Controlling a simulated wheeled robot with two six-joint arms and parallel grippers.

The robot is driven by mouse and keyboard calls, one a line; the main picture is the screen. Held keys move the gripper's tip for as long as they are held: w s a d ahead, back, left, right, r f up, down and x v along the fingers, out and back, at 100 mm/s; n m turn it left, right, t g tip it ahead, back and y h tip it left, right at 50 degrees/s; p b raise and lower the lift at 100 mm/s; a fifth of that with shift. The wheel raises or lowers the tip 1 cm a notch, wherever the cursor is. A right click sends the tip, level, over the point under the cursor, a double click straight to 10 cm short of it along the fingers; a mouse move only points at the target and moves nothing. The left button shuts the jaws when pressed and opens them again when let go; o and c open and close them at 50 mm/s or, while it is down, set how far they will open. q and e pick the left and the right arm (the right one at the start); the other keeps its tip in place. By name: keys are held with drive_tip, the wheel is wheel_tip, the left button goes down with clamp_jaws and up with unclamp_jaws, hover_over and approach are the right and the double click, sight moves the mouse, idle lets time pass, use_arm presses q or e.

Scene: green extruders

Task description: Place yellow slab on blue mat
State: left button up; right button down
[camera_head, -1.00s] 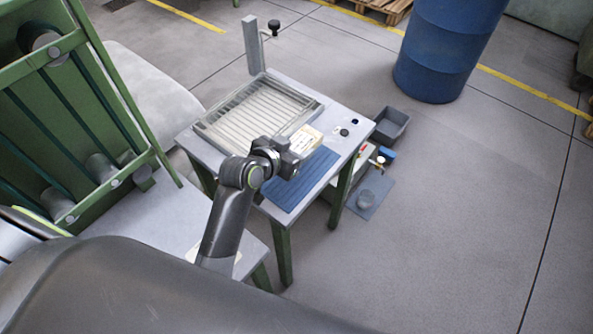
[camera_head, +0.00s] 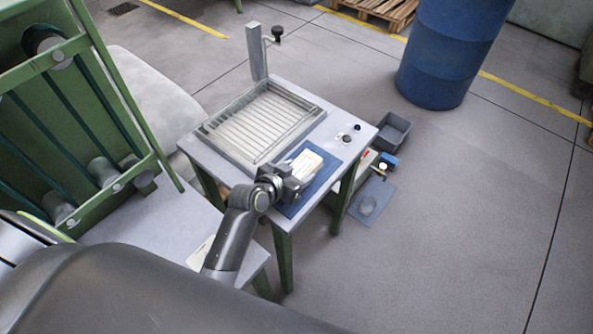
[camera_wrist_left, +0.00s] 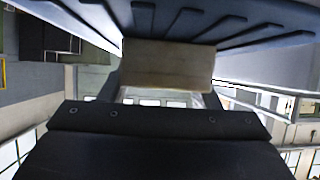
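The yellow slab (camera_head: 306,163), pale yellow, is held at the end of my left gripper (camera_head: 294,178) in the head view. It is over the blue mat (camera_head: 316,184) on the small table. In the left wrist view the slab (camera_wrist_left: 168,65) sits between the two fingers of my left gripper (camera_wrist_left: 163,88), and the ribbed blue mat (camera_wrist_left: 240,18) lies close against its far edge. I cannot tell whether slab and mat touch. The gripper covers part of the mat in the head view. My right gripper is not in view.
A slatted metal tray (camera_head: 262,122) takes up the table's back left, with an upright post (camera_head: 257,52) behind it. Small knobs (camera_head: 347,138) sit right of the tray. A grey bin (camera_head: 393,131) and a blue barrel (camera_head: 442,55) stand on the floor at right.

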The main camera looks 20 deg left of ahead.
use_arm(q)
drive_tip(key=o, duration=0.4)
drive_tip(key=shift+c, duration=0.2)
drive_tip(key=shift+r, duration=0.1)
drive_tip(key=shift+s+r, duration=0.1)
drive_tip(key=shift+r, duration=0.05)
drive_tip(key=v, duration=1.1)
drive_tip(key=shift+s+a+r, duration=0.1)
drive_tip(key=shift+s, duration=0.25)
